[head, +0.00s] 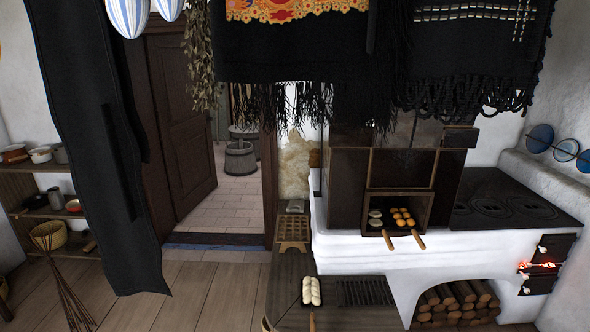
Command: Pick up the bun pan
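Two small dark pans with wooden handles sit side by side in the open niche of the tiled stove. The right pan (415,230) holds several golden-brown buns (402,216). The left pan (385,233) holds a few pale, greyish pieces (375,218). Both handles stick out over the white ledge toward me. Lower down, pale long rolls (312,291) lie on a dark flat pan or board with a wooden handle (312,321), near the bottom edge. I cannot tell for certain which is the bun pan. Neither of my grippers is recognisable in view.
Dark fringed cloths (300,60) hang across the top, and a long black cloth (100,150) hangs at left. The stove's hotplate (505,205) is at right, with a glowing firebox (538,265) below. Firewood (455,300) fills the arch.

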